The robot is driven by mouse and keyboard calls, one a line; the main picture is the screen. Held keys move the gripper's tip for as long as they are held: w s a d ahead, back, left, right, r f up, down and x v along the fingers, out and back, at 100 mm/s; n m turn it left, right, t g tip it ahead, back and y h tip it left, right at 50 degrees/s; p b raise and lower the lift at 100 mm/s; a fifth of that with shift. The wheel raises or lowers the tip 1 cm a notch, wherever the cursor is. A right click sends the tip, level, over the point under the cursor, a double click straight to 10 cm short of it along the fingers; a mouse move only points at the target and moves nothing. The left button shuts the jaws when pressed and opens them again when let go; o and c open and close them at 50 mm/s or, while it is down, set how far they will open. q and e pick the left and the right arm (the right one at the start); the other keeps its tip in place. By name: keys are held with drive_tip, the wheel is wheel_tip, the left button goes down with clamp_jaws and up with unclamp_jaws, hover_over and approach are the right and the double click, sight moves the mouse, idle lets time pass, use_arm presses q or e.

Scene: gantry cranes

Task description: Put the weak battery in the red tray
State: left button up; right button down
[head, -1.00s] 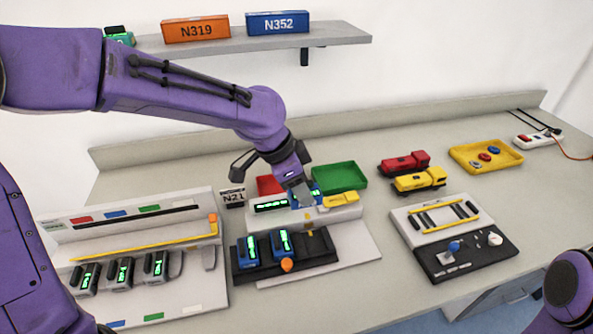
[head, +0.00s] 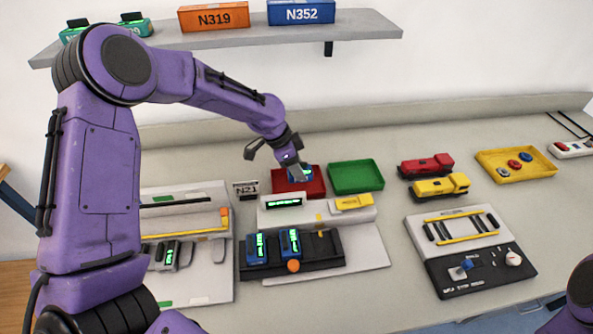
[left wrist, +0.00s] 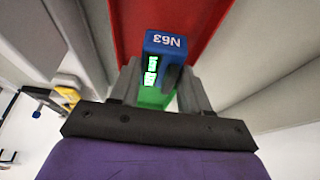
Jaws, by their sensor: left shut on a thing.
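The red tray (head: 312,191) lies on the bench behind the white tester (head: 268,217). My left gripper (head: 297,170) is over this tray, shut on a blue battery (head: 304,174). In the left wrist view the battery (left wrist: 163,42) is marked N63, has a lit green display, and sits between the fingers (left wrist: 162,88) with the red tray (left wrist: 130,25) beyond it. I cannot tell whether the battery touches the tray floor. Two blue batteries (head: 258,247) (head: 290,243) with green displays stand in the black rack (head: 326,247). My right gripper is not in view.
A green tray (head: 356,176) stands right beside the red one. Red (head: 425,166) and yellow (head: 440,187) toy vehicles, a yellow tray (head: 485,156) and a black-and-white panel (head: 470,269) are to the right. A shelf (head: 350,31) hangs above.

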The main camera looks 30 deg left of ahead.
use_arm(q)
drive_tip(key=shift+s+f, duration=0.25)
drive_tip(key=shift+f, duration=0.3)
drive_tip(key=shift+s+f, duration=0.25)
drive_tip(key=shift+f, duration=0.25)
drive_tip(key=shift+w+f, duration=0.25)
drive_tip(key=shift+f, duration=0.1)
drive_tip(key=o, duration=0.8)
drive_tip(key=shift+f, duration=0.1)
drive_tip(key=o, duration=0.4)
drive_tip(key=shift+s, duration=0.2)
drive_tip(key=b+v, duration=0.1)
drive_tip(key=v, duration=1.1)
